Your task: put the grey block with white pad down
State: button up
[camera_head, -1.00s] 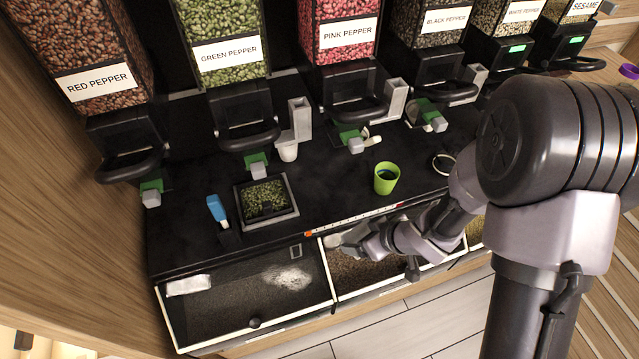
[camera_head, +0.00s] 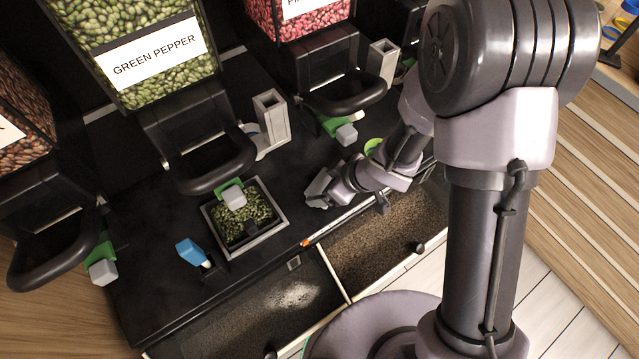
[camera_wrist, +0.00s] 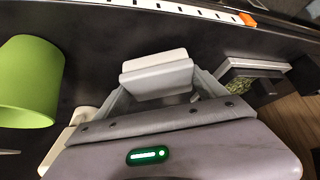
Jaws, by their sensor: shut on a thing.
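The grey block with white pad (camera_wrist: 156,76) is between the fingers of my gripper (camera_wrist: 165,92) in the wrist view, its white pad facing the counter's front edge strip. My gripper is shut on it. In the head view, my gripper (camera_head: 325,190) is over or at the black counter (camera_head: 300,222), right of the square tray with green pepper. The block shows there only as a small grey shape (camera_head: 318,184) at the gripper's end. I cannot tell whether it touches the counter.
The square tray (camera_head: 285,229) of green pepper is left of my gripper. A lime-green cup (camera_wrist: 28,80) stands on the other side. A blue-handled tool (camera_head: 189,251) lies further left. Open bins (camera_head: 346,296) line the front; dispensers with grey-tipped levers (camera_head: 235,197) overhang the back.

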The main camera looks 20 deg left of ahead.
jog(key=shift+a+f, duration=0.2)
jog(key=shift+f, duration=0.25)
jog(key=shift+d+f, duration=0.1)
jog(key=shift+d, duration=0.1)
jog(key=o, duration=1.5)
jog(key=shift+a, duration=0.1)
jog(key=shift+r+p, duration=0.2)
jog(key=shift+p, duration=0.15)
jog(key=w+d+r+m+t+h+p, duration=0.25)
jog(key=d+r+m, duration=0.25)
jog(key=d+r, duration=0.75)
jog(key=w+d+r+m+t+h+p, duration=0.25)
jog(key=d+r+m+h+p, duration=0.2)
jog(key=d+r, duration=0.8)
jog(key=s+a+r+m+y, duration=0.1)
jog(key=s+a+r+m, duration=0.1)
jog(key=s, duration=0.3)
jog(key=s+a+r+m+y, duration=0.1)
jog(key=s+r+m, duration=0.3)
jog(key=s+r, duration=0.1)
jog(key=s+a+r+m+g, duration=0.1)
jog(key=s+a+r+m, duration=0.1)
jog(key=s, duration=0.5)
jog(key=shift+s+a+r+m+y, duration=0.1)
jog(key=shift+a+r+m+y, duration=0.1)
jog(key=shift+r+m, duration=0.25)
jog(key=shift+s+a+r+m+y, duration=0.1)
jog(key=shift+a+r+m+y, duration=0.1)
jog(key=shift+r, duration=0.3)
